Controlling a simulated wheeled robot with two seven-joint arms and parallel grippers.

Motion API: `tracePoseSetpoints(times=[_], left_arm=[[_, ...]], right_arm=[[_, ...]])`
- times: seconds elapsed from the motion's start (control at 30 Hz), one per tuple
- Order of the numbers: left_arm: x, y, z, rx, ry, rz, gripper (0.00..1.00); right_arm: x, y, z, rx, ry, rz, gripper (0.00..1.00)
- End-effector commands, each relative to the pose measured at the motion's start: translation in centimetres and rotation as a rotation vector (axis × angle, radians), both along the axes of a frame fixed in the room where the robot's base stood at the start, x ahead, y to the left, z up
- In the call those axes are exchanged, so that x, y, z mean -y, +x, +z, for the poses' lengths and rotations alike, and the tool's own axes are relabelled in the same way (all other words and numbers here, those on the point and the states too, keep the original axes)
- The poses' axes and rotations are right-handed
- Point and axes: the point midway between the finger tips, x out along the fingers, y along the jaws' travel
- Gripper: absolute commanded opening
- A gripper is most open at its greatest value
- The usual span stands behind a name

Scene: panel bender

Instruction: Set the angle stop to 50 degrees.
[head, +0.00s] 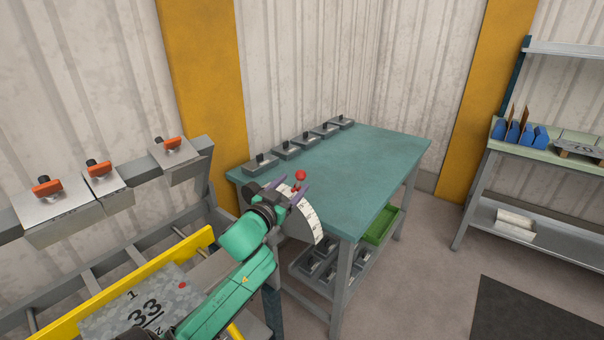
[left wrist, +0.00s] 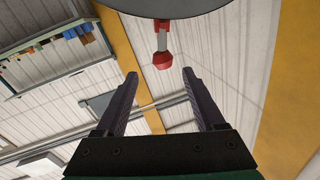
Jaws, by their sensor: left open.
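The angle stop shows in the head view as a white curved scale (head: 314,222) with dark marks, at the near left corner of the teal table. A red ball knob (head: 300,175) stands just above it; the angle it is set to is too small to read. My left gripper (head: 291,188) is open at the knob and hides part of the stop. In the left wrist view the red knob (left wrist: 162,60) hangs on a short rod below a grey round part (left wrist: 168,8), just beyond the open fingertips (left wrist: 160,76). My right gripper is not in view.
The teal table (head: 365,165) has several grey blocks (head: 290,150) along its back edge. A green tray (head: 382,226) is on its lower shelf. A bender beam with orange-handled clamps (head: 100,170) and a yellow bar (head: 140,280) stand at left. Open floor lies at right.

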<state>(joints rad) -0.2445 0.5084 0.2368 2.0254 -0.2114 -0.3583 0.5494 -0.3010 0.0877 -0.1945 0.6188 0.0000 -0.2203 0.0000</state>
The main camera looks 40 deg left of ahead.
Motion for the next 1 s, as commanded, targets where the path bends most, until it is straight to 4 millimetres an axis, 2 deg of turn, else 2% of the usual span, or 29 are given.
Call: tracePoseSetpoints(times=[0.1,0.23,0.37,0.57,0.63,0.77,1.0], left_arm=[[-0.7,3.0,0.4,0.002,0.0,0.003,0.71],[-1.2,5.2,0.2,0.001,-0.001,0.002,0.71],[-1.4,6.1,0.0,-0.001,0.001,0.0,0.71],[-1.4,6.2,-0.1,-0.002,0.001,0.0,0.71],[-1.4,6.2,-0.1,-0.002,0.001,0.0,0.52],[-1.4,6.2,-0.1,-0.002,0.001,0.0,0.02],[-1.4,6.2,-0.1,-0.003,-0.001,0.001,0.0]], right_arm=[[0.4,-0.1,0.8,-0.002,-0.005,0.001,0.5],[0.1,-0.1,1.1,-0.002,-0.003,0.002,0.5],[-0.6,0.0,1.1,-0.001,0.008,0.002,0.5],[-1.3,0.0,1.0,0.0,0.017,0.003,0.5],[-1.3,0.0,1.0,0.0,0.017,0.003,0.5],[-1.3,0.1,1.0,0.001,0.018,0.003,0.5],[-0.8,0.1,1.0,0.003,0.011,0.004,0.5]])
